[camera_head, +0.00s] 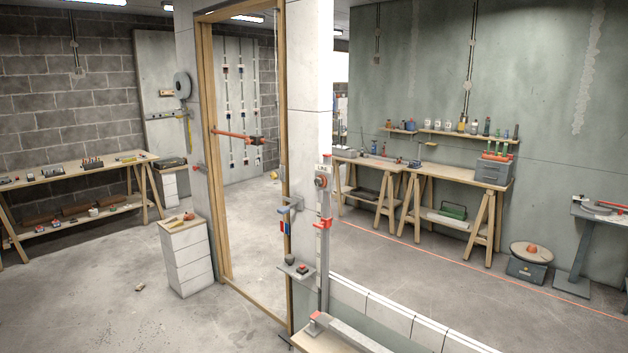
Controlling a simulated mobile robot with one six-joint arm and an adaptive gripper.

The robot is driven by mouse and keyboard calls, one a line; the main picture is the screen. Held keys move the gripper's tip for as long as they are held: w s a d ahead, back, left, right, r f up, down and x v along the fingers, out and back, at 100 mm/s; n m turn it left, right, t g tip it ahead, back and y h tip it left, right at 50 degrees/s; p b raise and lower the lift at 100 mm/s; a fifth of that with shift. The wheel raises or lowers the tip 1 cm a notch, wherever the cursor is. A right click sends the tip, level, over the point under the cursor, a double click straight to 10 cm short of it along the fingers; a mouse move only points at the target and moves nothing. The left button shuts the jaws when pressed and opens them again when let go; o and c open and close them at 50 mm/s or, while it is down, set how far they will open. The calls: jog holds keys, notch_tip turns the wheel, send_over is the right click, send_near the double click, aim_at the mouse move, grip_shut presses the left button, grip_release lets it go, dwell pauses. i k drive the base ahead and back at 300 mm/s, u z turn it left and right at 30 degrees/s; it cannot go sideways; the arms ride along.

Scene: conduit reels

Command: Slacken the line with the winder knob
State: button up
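A thin red line (480,267) runs along the floor on the right, from near the post toward the lower right. I cannot tell whether it is taut. A round red knob-like part (322,182) sits high on a grey upright post (324,250) beside the white pillar. Another orange-red knob (531,248) sits on a pale round disc above a dark box on the floor at right. I cannot tell for sure which is the winder knob. My gripper is not in view.
A low white-topped wall (400,316) runs from the post to the lower right. A wooden door frame (215,150) stands open left of the pillar. A white drawer unit (186,258) stands left of it. Trestle benches (428,172) line the back wall. The left floor is mostly clear.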

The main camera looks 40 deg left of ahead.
aim_at(321, 181)
jog(key=u, duration=1.35)
jog(key=k, duration=0.9)
jog(key=i, duration=0.85)
jog(key=u, duration=0.05)
